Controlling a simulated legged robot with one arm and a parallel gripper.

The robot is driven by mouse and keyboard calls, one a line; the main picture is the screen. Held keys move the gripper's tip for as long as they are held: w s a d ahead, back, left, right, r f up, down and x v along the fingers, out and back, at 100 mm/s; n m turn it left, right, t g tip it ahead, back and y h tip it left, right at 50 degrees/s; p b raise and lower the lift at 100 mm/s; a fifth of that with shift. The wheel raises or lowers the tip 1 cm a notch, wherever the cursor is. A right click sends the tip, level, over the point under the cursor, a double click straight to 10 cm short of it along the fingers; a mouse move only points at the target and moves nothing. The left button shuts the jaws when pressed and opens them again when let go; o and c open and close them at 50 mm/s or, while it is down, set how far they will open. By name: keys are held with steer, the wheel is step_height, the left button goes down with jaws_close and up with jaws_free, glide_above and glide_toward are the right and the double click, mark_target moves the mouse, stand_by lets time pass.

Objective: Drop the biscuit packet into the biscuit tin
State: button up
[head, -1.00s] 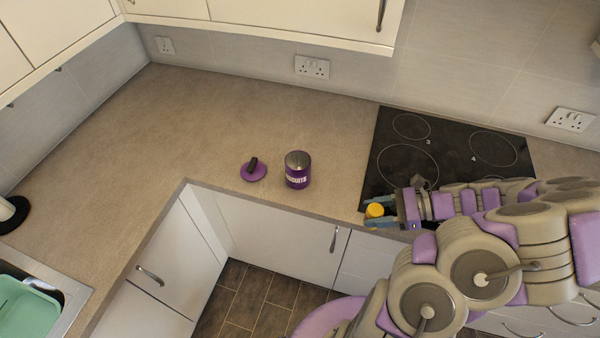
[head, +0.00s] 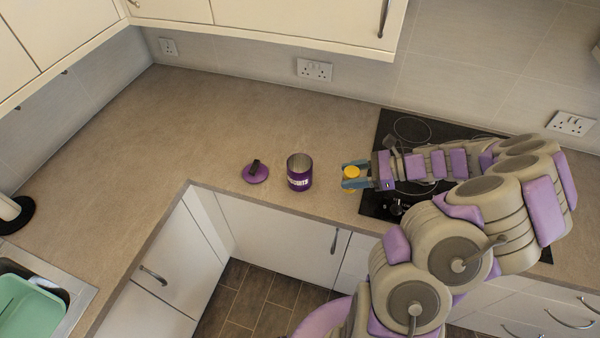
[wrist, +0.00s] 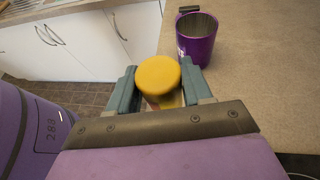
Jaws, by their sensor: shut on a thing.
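The biscuit packet (head: 351,172) has a round yellow end and is held between the fingers of my gripper (head: 355,176). The wrist view shows the packet (wrist: 158,77) between both fingers of my gripper (wrist: 158,90). The biscuit tin (head: 299,180) is purple with white lettering, open at the top and upright on the counter, left of my gripper and apart from it. The tin (wrist: 195,45) shows ahead and to the right in the wrist view. Its purple lid (head: 255,173) with a dark handle lies on the counter left of the tin.
The black hob (head: 410,130) is under and behind my arm. The counter (head: 190,120) is clear behind and left of the tin. Its front edge runs close before the tin. A sink with a green basin (head: 28,308) is at the lower left.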

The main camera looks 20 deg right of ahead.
steer(key=w+a+r+p, duration=0.2)
steer(key=w+a+r, duration=0.65)
steer(key=w, duration=0.35)
step_height(320, 180, down, 6)
steer(key=b, duration=0.6)
steer(key=shift+w+a+b, duration=0.15)
steer(key=shift+a+b, duration=0.1)
steer(key=shift+b, duration=0.1)
steer(key=o, duration=1.2)
steer(key=shift+c, duration=0.2)
steer(key=p+v, duration=0.3)
steer(key=v, duration=1.4)
steer(key=shift+d, duration=0.2)
steer(key=shift+r, duration=0.1)
